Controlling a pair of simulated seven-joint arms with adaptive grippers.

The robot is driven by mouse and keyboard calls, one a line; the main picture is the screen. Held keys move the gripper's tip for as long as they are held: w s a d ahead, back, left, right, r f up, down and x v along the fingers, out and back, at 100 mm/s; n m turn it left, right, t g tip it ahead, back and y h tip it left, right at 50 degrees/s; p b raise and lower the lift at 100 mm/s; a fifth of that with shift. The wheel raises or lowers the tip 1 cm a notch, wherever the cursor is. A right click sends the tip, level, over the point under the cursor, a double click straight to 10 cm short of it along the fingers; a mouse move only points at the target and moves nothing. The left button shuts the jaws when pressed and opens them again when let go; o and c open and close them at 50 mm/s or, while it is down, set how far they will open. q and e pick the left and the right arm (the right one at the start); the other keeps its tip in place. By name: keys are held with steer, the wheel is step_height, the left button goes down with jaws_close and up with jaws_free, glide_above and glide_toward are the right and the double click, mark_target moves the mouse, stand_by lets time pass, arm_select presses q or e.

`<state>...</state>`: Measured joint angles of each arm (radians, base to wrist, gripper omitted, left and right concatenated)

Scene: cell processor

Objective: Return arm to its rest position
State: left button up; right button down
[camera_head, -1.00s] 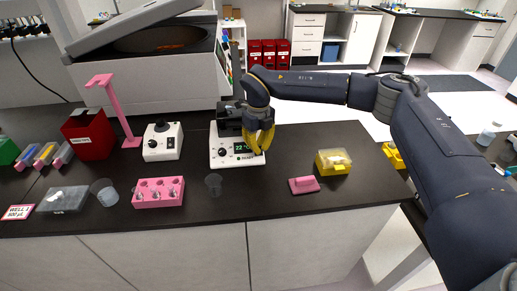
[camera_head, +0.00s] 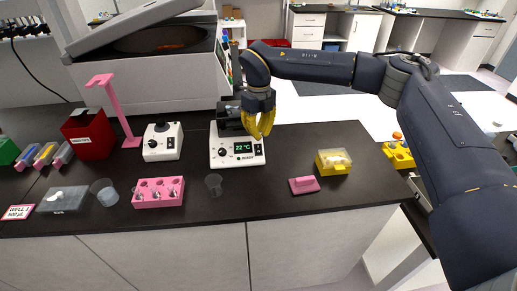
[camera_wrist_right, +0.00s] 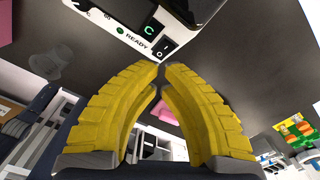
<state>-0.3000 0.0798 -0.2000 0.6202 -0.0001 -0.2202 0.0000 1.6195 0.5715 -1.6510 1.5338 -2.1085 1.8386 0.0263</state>
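My right arm reaches in from the right in the head view. Its yellow-fingered right gripper (camera_head: 263,136) hangs just above and in front of the white heating device (camera_head: 236,160), whose display reads 22 °C. In the right wrist view the two fingertips (camera_wrist_right: 162,68) come together with hardly any gap, and nothing is held between them. The device's front edge, with a READY label and a switch (camera_wrist_right: 160,46), lies beyond the tips. My left gripper is not in view.
A pink block (camera_head: 303,185) and a yellow box (camera_head: 333,162) lie right of the device. A small clear cup (camera_head: 214,185), pink tube rack (camera_head: 158,192) and white knob device (camera_head: 162,142) stand to the left. Bare black counter (camera_head: 265,205) lies in front.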

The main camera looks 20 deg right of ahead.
steer(key=shift+r, duration=0.3)
